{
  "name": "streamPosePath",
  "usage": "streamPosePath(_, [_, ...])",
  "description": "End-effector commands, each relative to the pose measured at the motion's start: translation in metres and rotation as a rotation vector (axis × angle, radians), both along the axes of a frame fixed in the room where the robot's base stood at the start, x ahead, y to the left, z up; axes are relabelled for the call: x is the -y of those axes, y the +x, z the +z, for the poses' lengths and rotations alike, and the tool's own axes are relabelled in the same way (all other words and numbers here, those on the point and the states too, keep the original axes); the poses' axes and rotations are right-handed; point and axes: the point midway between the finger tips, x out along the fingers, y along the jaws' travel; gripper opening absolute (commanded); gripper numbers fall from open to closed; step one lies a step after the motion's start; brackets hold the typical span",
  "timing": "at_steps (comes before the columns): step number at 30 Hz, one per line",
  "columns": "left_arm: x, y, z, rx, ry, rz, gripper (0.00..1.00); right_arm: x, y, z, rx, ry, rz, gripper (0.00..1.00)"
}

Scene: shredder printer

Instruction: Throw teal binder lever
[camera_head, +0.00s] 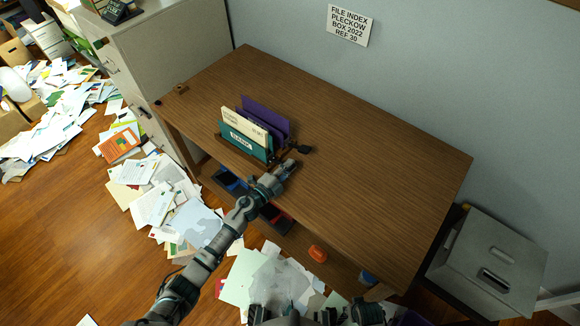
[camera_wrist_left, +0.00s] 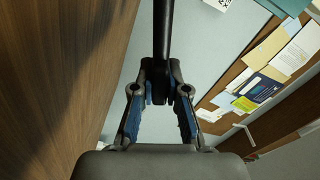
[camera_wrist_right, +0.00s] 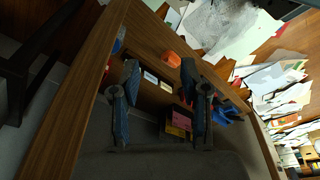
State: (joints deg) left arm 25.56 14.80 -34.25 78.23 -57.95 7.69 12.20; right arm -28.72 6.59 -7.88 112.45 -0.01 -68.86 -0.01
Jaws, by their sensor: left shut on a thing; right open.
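The teal binder (camera_head: 246,143) stands upright at the front of a wooden holder on the desk, with a cream one (camera_head: 243,122) and a purple one (camera_head: 264,116) behind it. My left gripper (camera_head: 289,165) is just right of the holder. A dark lever end (camera_head: 305,149) sticks out beyond it. In the left wrist view my left gripper (camera_wrist_left: 160,92) is shut on a dark rod, the lever (camera_wrist_left: 162,40). Its link to the teal binder is hidden. My right gripper (camera_wrist_right: 160,76) is open and empty in the right wrist view.
The wooden desk (camera_head: 370,160) is clear right of the holder. A lower shelf under its front edge carries trays and an orange object (camera_head: 317,253). A grey cabinet (camera_head: 490,265) stands at the right. Papers (camera_head: 165,200) litter the floor at left.

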Motion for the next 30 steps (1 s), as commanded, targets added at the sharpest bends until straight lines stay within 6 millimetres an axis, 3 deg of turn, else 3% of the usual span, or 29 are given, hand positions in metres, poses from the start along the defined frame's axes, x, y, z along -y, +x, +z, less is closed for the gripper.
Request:
streamPosePath(3, [-0.004, 0.001, 0.002, -0.012, -0.012, 0.006, 0.00, -0.004, 0.000, -0.002, 0.004, 0.007, 0.001, 0.45])
streamPosePath(11, [-0.002, 0.005, 0.015, -0.088, -0.107, 0.012, 0.00, -0.004, -0.016, -0.047, -0.020, 0.009, 0.006, 0.45])
streamPosePath(21, [-0.012, 0.012, 0.032, -0.238, -0.315, 0.008, 0.00, 0.003, -0.063, -0.110, -0.050, 0.000, 0.017, 0.45])
streamPosePath(30, [-0.021, 0.018, 0.038, -0.333, -0.445, 0.010, 0.00, 0.008, -0.101, -0.135, -0.067, -0.003, 0.023, 0.45])
